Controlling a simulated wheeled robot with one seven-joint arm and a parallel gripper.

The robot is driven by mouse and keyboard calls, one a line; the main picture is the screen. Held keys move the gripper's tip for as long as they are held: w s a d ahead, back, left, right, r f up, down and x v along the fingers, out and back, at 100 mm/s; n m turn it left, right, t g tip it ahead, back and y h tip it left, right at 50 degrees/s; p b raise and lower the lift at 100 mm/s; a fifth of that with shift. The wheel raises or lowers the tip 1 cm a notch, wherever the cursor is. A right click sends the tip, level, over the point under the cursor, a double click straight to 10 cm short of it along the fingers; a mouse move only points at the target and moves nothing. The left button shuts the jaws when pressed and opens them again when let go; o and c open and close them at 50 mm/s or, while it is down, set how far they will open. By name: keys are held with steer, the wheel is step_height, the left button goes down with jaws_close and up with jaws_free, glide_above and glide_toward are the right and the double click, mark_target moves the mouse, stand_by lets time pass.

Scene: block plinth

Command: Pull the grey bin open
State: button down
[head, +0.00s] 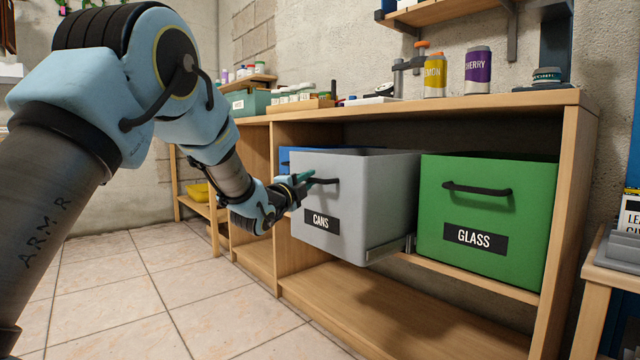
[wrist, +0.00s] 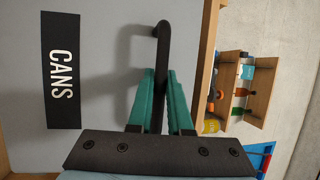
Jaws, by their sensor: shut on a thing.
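The grey bin (head: 390,190), labelled CANS, stands out in front of the shelf unit on a metal side rail. It is pulled well past the green bin's front. Its black handle (head: 324,181) is on the upper front face. My gripper (head: 306,181) reaches it from the left and is shut on the handle. In the wrist view the teal fingers (wrist: 154,98) lie on both sides of the black handle (wrist: 162,45), with the bin's grey front (wrist: 100,30) behind. The bin's inside is mostly hidden.
A green bin (head: 487,215) labelled GLASS sits in the shelf to the right. A blue bin (head: 286,160) is partly hidden behind the grey one. A wooden counter (head: 450,110) with cans is above. Tiled floor (head: 170,300) is clear at the front left.

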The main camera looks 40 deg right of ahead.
steer(key=a+b, duration=0.1)
steer(key=a, duration=0.8)
steer(key=shift+w, duration=0.2)
steer(key=c, duration=0.8)
jaws_free()
steer(key=shift+c, duration=0.2)
steer(key=shift+a, duration=0.1)
steer(key=p+v, duration=0.2)
steer(key=v, duration=0.8)
steer(key=shift+a, duration=0.3)
steer(key=shift+f, duration=0.1)
